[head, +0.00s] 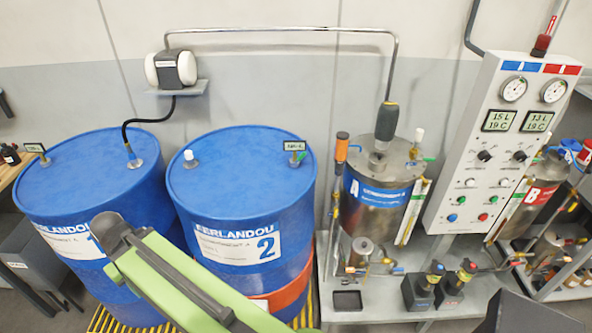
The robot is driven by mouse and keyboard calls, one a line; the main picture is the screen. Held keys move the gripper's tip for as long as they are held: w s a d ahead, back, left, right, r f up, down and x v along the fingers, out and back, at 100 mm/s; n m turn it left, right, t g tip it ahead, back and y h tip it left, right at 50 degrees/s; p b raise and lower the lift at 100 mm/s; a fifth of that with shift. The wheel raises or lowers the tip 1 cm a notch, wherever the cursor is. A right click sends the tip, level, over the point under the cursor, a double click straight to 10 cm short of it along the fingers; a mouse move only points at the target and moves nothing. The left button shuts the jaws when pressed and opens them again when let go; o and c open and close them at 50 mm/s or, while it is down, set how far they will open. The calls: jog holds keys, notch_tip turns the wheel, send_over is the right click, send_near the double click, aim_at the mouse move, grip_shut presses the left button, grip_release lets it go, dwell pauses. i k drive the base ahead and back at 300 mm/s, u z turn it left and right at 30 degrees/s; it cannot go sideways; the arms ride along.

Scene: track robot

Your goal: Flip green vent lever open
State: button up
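A small green piece (429,158) sticks out at the upper right of steel tank A (372,212); it looks like a lever, but it is too small to tell its position. Another small green part (298,158) sits on the lid of blue drum 2 (245,190), beside a small sign. My green arm crosses the lower left, in front of the two drums, and ends in a dark grey part. No gripper fingers show in the head view.
Blue drum 1 (95,190) stands at the left with a black hose in its lid. A white control panel (500,145) with gauges stands right of tank A. A small black tray (347,300) and two black pumps sit on the bench.

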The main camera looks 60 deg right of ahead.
aim_at(300, 158)
jog(key=k, duration=0.9)
jog(key=u, duration=0.75)
jog(key=i, duration=0.85)
jog(key=z, duration=1.25)
jog(key=i, duration=0.4)
jog(key=z, duration=0.1)
jog(key=k, duration=0.4)
jog(key=u, duration=0.05)
